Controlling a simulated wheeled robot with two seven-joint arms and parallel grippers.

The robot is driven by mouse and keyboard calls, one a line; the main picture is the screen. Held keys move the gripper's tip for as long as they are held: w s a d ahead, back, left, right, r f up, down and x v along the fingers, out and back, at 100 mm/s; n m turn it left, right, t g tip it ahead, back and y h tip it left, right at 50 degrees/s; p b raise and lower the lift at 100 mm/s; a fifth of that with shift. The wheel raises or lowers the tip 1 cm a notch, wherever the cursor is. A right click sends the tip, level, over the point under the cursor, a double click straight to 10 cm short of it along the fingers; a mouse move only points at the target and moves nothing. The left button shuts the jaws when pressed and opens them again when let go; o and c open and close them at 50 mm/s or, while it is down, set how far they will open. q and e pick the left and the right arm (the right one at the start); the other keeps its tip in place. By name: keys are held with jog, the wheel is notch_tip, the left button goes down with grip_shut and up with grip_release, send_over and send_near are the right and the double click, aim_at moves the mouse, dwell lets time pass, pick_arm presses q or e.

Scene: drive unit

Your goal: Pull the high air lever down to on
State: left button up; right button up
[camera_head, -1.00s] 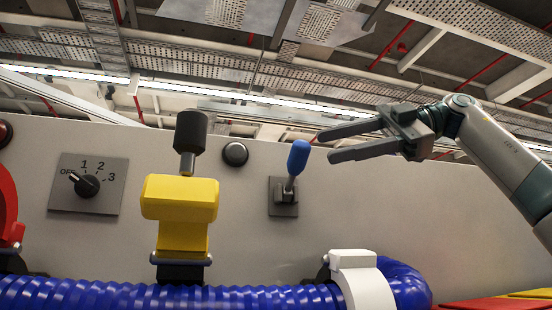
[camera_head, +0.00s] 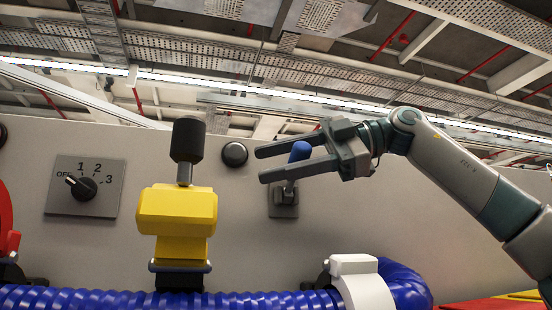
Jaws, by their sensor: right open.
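A lever with a blue knob (camera_head: 301,151) stands up from a small grey plate (camera_head: 285,210) on the light grey panel. It points upward and leans slightly right. My right gripper (camera_head: 260,165) comes in from the right, open, with its fingers pointing left. In the picture the blue knob shows between the two fingers, and the lower finger hides part of the stem. I cannot tell whether the fingers are level with it in depth or touch it. My left gripper is out of view.
A yellow block (camera_head: 176,210) with a black-topped handle (camera_head: 188,140) stands left of the lever. A rotary dial (camera_head: 85,187) is further left, and a round black button (camera_head: 234,154) is close to the fingertips. A blue corrugated hose (camera_head: 240,301) with a white clamp (camera_head: 362,285) runs below.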

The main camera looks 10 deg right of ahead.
grip_shut()
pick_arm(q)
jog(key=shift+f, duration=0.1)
